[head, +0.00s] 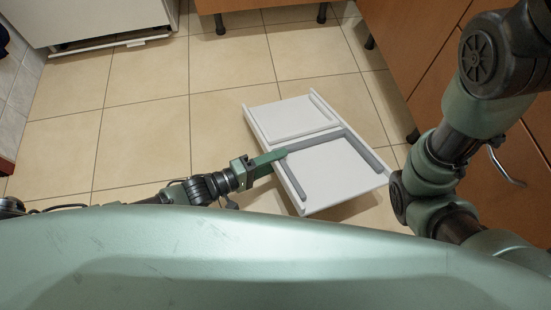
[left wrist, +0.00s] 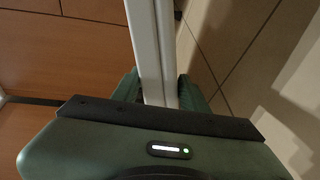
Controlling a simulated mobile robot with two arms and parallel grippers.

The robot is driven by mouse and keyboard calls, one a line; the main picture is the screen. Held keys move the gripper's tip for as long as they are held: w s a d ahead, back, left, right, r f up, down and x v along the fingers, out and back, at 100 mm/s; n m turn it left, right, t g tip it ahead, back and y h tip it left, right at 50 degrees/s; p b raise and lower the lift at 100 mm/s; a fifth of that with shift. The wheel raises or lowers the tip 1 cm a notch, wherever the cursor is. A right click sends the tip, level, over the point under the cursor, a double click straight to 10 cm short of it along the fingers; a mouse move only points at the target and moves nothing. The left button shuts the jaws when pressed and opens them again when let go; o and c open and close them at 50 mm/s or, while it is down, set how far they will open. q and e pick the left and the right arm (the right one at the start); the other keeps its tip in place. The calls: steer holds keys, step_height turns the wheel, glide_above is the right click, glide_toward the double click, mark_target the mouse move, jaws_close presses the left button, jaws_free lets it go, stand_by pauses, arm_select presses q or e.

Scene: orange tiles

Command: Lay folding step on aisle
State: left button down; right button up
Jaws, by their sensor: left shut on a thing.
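The folding step (head: 345,180) is a white panelled frame with grey strips, right of centre in the head view. It looks folded flat and turned at an angle to the tiles. A shadow shows along its lower right edge; I cannot tell if it touches the floor. My left gripper (head: 283,154) is shut on its left side rail. In the left wrist view, the step's two white rails (left wrist: 150,50) run side by side between the fingers of my left gripper (left wrist: 158,88). My right arm comes in at the right; its gripper is out of view.
The tiled aisle floor (head: 140,125) is clear left of the step. Wooden cabinets (head: 420,40) on dark legs stand at the right and top. A white appliance (head: 90,20) stands at the upper left. A metal handle (head: 507,168) juts out at the right.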

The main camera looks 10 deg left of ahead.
arm_select(q)
steer(key=shift+d+f+b, duration=0.1)
steer(key=shift+f+b, duration=1.2)
steer(key=shift+f, duration=0.15)
step_height(320, 180, down, 6)
steer(key=b, duration=0.5)
steer(key=shift+s+r, duration=0.15)
steer(key=shift+r, duration=0.1)
